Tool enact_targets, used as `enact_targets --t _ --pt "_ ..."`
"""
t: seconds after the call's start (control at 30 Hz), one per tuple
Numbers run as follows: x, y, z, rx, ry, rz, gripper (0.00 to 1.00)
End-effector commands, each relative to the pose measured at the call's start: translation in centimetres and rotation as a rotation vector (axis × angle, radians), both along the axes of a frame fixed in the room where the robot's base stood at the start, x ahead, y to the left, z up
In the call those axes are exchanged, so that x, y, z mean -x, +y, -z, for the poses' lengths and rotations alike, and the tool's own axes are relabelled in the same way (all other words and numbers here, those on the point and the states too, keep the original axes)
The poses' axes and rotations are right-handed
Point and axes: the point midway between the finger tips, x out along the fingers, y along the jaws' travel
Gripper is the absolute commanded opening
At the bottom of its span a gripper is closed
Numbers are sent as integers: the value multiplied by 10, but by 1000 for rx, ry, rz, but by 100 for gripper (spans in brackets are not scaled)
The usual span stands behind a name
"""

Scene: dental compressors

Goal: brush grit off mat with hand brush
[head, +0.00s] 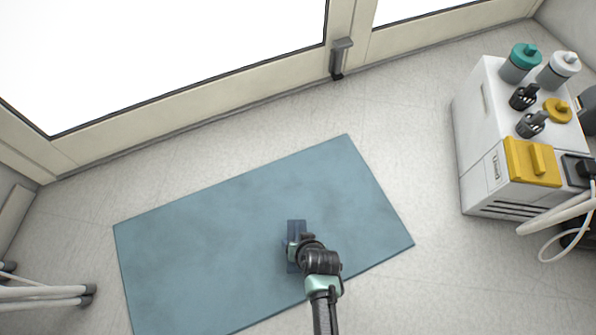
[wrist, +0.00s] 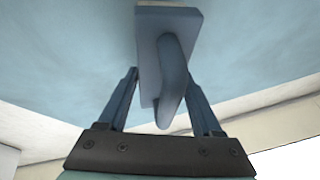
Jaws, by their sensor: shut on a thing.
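A blue-grey mat (head: 230,230) lies flat on the floor in the head view. In the wrist view its light blue surface (wrist: 80,50) fills the upper background. A dark blue hand brush (head: 296,227) shows over the right half of the mat. In the wrist view the hand brush (wrist: 190,22) has a flat block with a raised handle. My gripper (head: 293,249) is shut on the brush, and its two fingers stand either side of the handle in the wrist view (wrist: 165,95). I cannot make out separate grit; the mat has only faint darker patches.
A white compressor unit (head: 482,135) with a yellow front panel, bottles and knobs stands at the right. White tubes hang from its front. A glazed door (head: 200,105) runs along the back. White legs (head: 50,292) show at lower left. Bare floor (head: 420,170) lies between mat and unit.

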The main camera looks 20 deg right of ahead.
Motion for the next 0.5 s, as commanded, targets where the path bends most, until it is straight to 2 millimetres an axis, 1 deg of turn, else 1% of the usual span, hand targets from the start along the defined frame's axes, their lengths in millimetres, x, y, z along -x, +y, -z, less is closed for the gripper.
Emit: enact_targets --t 0.03,0.5 --pt "-1 0 -9 -1 0 -1 6" --pt "-8 2 -51 0 0 -2 6"
